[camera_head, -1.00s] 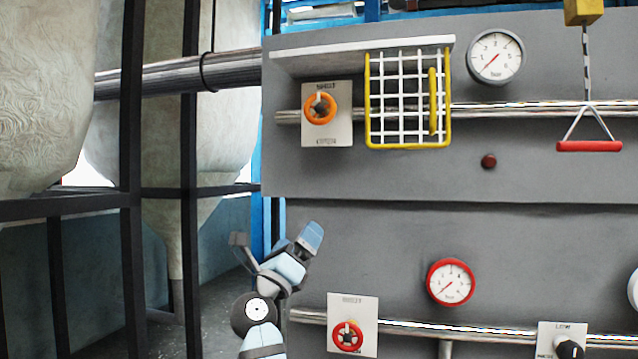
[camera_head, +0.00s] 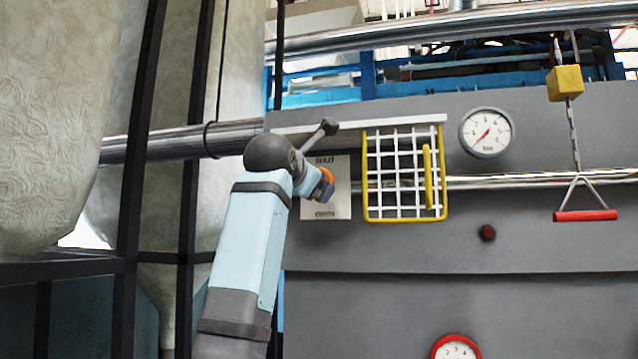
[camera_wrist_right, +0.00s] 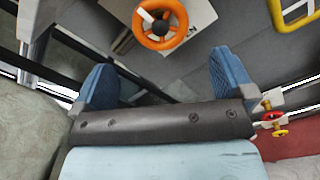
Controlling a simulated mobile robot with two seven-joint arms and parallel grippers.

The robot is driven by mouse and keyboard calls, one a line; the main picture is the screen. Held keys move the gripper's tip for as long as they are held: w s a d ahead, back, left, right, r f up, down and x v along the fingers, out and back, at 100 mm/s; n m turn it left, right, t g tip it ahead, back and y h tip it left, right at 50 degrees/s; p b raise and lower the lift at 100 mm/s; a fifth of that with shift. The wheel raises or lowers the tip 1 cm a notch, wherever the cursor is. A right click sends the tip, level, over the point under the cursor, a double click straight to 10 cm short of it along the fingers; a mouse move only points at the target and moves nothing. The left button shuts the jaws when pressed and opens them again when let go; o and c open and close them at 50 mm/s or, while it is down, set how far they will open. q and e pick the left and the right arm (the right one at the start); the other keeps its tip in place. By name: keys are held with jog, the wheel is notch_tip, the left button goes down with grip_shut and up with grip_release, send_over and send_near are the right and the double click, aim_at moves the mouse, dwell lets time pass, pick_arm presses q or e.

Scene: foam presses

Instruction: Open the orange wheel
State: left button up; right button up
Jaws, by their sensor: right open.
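The orange wheel (camera_head: 327,175) sits on a white plate (camera_head: 341,190) marked "SHUT" above, and my right arm partly hides it. In the right wrist view, the orange wheel (camera_wrist_right: 160,43) shows whole, with spokes and a dark hub, just beyond the fingertips. My right gripper (camera_wrist_right: 160,78) is open and empty there. Its two blue fingers stand wide apart, and the wheel lies ahead between their lines. In the head view, my right gripper (camera_head: 322,187) is close to the wheel; contact cannot be told. My left gripper is not in view.
A white grid guard with a yellow frame (camera_head: 444,180) is right of the wheel. A shelf edge (camera_head: 400,122) runs above. A pressure gauge (camera_head: 487,132) and a hanging red handle (camera_head: 586,216) are farther right. Dark posts (camera_head: 140,130) stand left.

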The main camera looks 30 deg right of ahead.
pick_arm(q)
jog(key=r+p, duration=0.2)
jog(key=p, duration=0.1)
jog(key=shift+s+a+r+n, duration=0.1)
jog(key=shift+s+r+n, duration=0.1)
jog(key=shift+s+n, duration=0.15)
pick_arm(e)
jog(key=x, duration=1)
jog(key=shift+d, duration=0.15)
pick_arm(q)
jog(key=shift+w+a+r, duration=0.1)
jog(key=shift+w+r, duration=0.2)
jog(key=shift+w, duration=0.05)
pick_arm(e)
jog(key=c, duration=0.9)
